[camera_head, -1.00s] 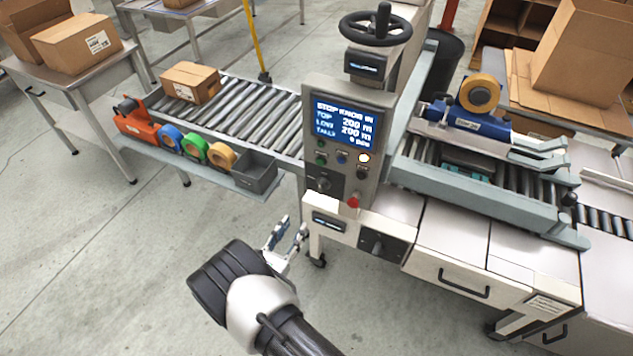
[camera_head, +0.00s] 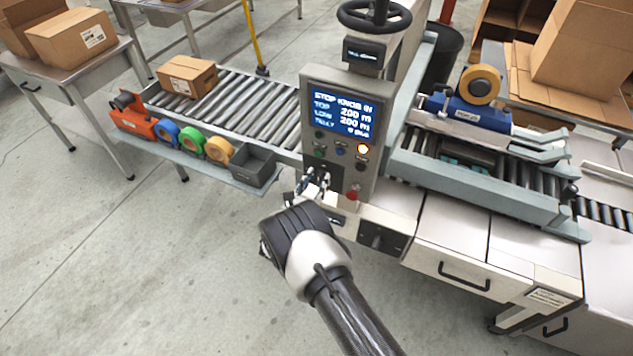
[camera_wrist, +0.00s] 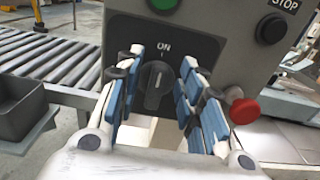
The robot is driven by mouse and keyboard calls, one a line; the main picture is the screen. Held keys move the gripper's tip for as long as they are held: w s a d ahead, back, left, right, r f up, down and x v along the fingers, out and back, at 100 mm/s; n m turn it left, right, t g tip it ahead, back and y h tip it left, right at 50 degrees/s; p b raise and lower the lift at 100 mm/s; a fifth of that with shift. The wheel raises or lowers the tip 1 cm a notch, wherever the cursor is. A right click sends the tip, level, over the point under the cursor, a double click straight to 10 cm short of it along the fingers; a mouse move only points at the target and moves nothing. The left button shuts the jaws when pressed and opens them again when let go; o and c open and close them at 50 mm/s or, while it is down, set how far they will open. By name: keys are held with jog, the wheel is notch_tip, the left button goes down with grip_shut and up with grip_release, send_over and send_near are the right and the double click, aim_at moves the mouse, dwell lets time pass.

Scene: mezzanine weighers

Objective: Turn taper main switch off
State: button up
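The taper's main switch (camera_wrist: 156,86) is a dark rotary knob on a black plate in the wrist view. Its grip stands upright, in line with the mark under the word ON. My gripper (camera_wrist: 162,68) is open, with blue-padded fingers on the left and right of the knob. I cannot tell whether either finger touches it. In the head view my gripper (camera_head: 315,182) is at the lower left of the control panel (camera_head: 368,185) and mostly hides the switch.
A red button (camera_wrist: 244,110) sits close to the right finger, with a black STOP button (camera_wrist: 271,28) above it. A green button (camera_wrist: 163,4) is above the switch. A grey bin (camera_head: 254,168) and roller conveyor (camera_head: 250,113) lie to the left. Another knob (camera_head: 376,240) is lower right.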

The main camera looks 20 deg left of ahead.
jog(key=shift+w, duration=0.1)
jog(key=shift+c, duration=0.5)
grip_shut()
